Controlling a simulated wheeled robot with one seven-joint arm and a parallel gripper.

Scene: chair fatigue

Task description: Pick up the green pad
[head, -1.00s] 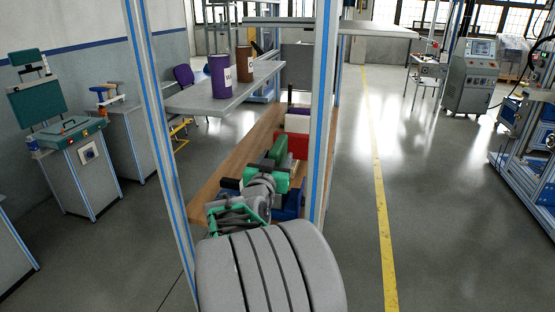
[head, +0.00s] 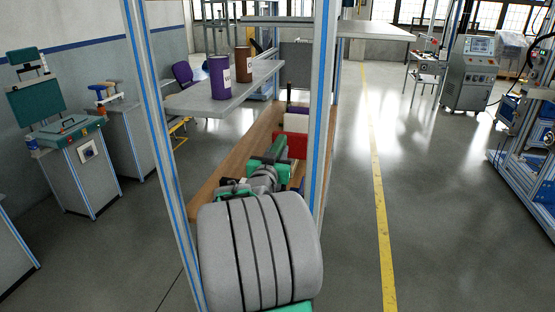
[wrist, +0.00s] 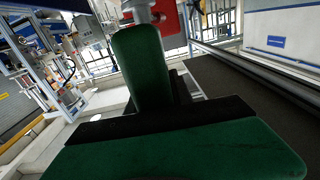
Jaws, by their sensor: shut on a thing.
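The dark green pad (head: 277,148) shows in the head view, beyond my arm at the wooden shelf. In the wrist view a wide green pad surface (wrist: 190,152) fills the bottom, with a black strip along its far edge. A narrower green piece (wrist: 143,68) rises behind the strip, with a grey metal part at its top. I cannot tell whether the two green pieces are one object. My gripper (head: 266,172) is shut on the green pad; its fingertips are mostly hidden by my wrist and the pad.
A red box (head: 290,145) and a white box (head: 296,122) stand on the wooden shelf (head: 228,172) close beyond the pad. Frame posts (head: 318,130) rise at both sides.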

